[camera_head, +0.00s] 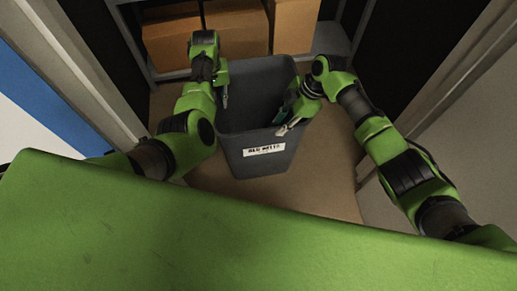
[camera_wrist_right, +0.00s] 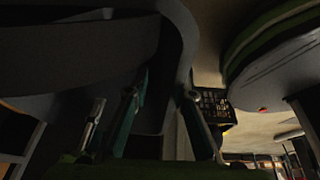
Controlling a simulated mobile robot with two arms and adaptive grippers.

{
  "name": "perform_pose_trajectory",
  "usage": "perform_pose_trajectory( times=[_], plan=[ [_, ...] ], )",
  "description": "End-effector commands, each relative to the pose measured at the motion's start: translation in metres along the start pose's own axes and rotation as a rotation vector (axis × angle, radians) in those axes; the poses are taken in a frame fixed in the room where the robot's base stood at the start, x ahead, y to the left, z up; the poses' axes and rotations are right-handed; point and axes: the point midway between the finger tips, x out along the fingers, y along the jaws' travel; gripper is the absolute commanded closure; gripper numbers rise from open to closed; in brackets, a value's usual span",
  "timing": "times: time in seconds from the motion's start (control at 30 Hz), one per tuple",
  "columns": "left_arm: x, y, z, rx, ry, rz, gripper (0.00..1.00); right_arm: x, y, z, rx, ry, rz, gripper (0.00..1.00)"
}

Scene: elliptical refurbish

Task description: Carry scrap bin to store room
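A tall dark grey scrap bin (camera_head: 232,140) with a white label on its front stands upright in the middle of the head view, between my two arms. Whether it touches the floor is unclear. My left gripper (camera_head: 221,88) is at its left rim; its finger spacing is partly hidden. My right gripper (camera_head: 291,114) is at the right front rim. In the right wrist view, the fingers of the right gripper (camera_wrist_right: 168,100) are apart, with the dark bin wall (camera_wrist_right: 172,50) between them and a light gap beside the right finger.
A grey shelf (camera_head: 325,42) with cardboard boxes (camera_head: 240,30) stands right behind the bin. Brown floor (camera_head: 315,195) lies around the bin. My green body fills the front.

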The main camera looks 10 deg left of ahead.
Motion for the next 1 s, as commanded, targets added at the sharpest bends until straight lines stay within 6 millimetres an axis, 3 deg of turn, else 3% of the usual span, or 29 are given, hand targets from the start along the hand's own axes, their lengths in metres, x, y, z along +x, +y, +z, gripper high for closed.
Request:
perform_pose_trajectory(
  times=[0.1, 1.0],
  plan=[
    [-0.022, 0.000, 0.000, 0.000, 0.000, 0.000, 0.79, -0.022, 0.003, -0.010, -0.001, 0.002, 0.007, 0.79],
    [-0.142, 0.000, 0.000, 0.000, 0.000, 0.001, 0.79, -0.132, 0.006, -0.054, 0.000, 0.000, 0.002, 0.79]
  ],
)
